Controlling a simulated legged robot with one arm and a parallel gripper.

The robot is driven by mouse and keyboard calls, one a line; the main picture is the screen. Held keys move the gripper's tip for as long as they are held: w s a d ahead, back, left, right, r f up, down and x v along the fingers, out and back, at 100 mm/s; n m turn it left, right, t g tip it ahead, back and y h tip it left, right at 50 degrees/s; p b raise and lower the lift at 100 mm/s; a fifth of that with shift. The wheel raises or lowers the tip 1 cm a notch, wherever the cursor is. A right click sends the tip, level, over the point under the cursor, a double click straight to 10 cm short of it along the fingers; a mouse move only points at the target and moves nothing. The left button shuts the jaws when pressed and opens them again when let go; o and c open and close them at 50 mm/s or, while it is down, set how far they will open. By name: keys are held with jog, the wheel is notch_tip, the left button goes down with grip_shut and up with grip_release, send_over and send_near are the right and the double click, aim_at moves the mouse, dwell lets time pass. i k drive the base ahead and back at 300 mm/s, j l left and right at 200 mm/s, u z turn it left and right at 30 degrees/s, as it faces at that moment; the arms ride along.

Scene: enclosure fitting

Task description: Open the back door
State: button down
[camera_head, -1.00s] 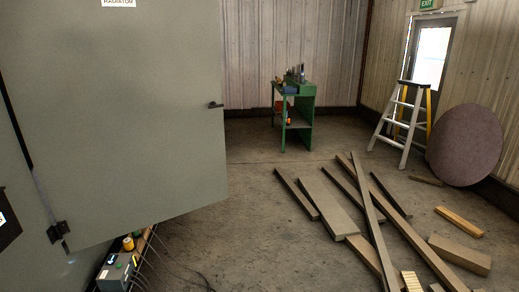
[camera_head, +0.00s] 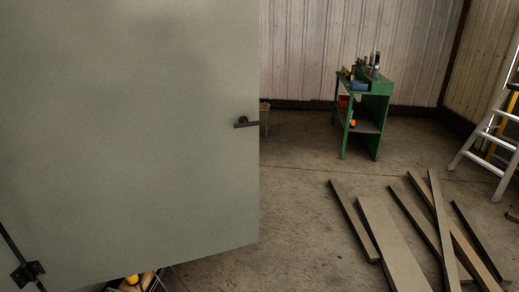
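A large grey-green door panel (camera_head: 130,130) fills the left half of the head view. It stands swung out from its enclosure, with floor visible past its free right edge. A dark lever handle (camera_head: 246,122) sits near that right edge. A dark hinge (camera_head: 28,274) shows at the lower left, beside a dark gap. I cannot tell from this frame whether this is the back door. My gripper and arm are not in view.
A green workbench (camera_head: 376,88) with tools stands by the back wall. Several planks (camera_head: 394,240) lie on the floor at right. A stepladder (camera_head: 489,140) stands at the right edge. Open floor (camera_head: 290,190) lies between door and planks.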

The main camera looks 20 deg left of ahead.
aim_at(122, 154)
jog(key=i+u, duration=0.15)
jog(key=i, duration=0.4)
jog(key=i+l+u, duration=0.1)
jog(key=i, duration=0.45)
jog(key=i+l+u, duration=0.15)
jog(key=i, duration=0.35)
jog(key=i+l+u, duration=0.15)
jog(key=i+u, duration=0.3)
jog(key=i+l+u, duration=0.2)
jog(key=u, duration=0.25)
jog(key=i+l+u, duration=0.25)
jog(key=l+u, duration=0.2)
jog(key=i+l+u, duration=0.15)
jog(key=l+u, duration=0.3)
